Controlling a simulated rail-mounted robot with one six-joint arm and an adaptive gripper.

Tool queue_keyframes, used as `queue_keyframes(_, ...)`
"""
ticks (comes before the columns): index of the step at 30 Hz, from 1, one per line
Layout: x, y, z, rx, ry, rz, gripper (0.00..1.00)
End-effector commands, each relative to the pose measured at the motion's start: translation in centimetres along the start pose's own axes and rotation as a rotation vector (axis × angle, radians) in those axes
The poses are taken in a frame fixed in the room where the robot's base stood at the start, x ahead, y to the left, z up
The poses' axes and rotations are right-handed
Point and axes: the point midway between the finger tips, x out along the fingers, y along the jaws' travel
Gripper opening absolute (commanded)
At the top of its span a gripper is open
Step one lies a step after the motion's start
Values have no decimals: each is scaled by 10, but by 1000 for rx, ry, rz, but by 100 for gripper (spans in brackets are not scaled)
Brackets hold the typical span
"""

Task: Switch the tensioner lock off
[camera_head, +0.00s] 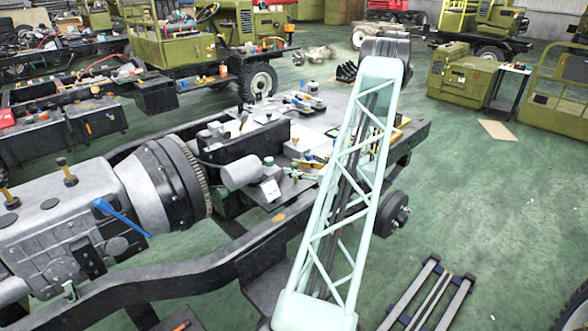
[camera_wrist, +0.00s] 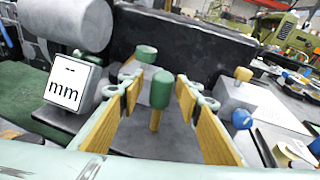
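In the wrist view my gripper (camera_wrist: 160,82) is open, its two yellow-padded fingers spread left and right. A green-capped lever (camera_wrist: 160,90) on a yellow stem stands upright between them, with visible gaps on both sides. A second green knob (camera_wrist: 146,54) stands just behind it. Which of these, if either, is the tensioner lock I cannot tell; no label shows. In the head view my gripper (camera_head: 303,171) is small, low over the chassis deck, to the right of a green knob (camera_head: 268,161). My arm hides part of the deck there.
A white "mm" display box (camera_wrist: 68,84) stands left of the fingers, below a grey cylinder (camera_wrist: 72,22). A dark block (camera_wrist: 185,45) rises behind. A yellow knob (camera_wrist: 243,74) and a blue knob (camera_wrist: 241,119) are at right. A large gearbox (camera_head: 70,225) sits left on the frame.

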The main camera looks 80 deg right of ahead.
Motion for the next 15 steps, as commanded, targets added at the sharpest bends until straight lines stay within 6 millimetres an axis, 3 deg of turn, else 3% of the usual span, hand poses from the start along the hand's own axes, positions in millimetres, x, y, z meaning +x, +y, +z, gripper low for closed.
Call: queue_keyframes(15, -6, -1, 0, 0, 0, -2, 32)
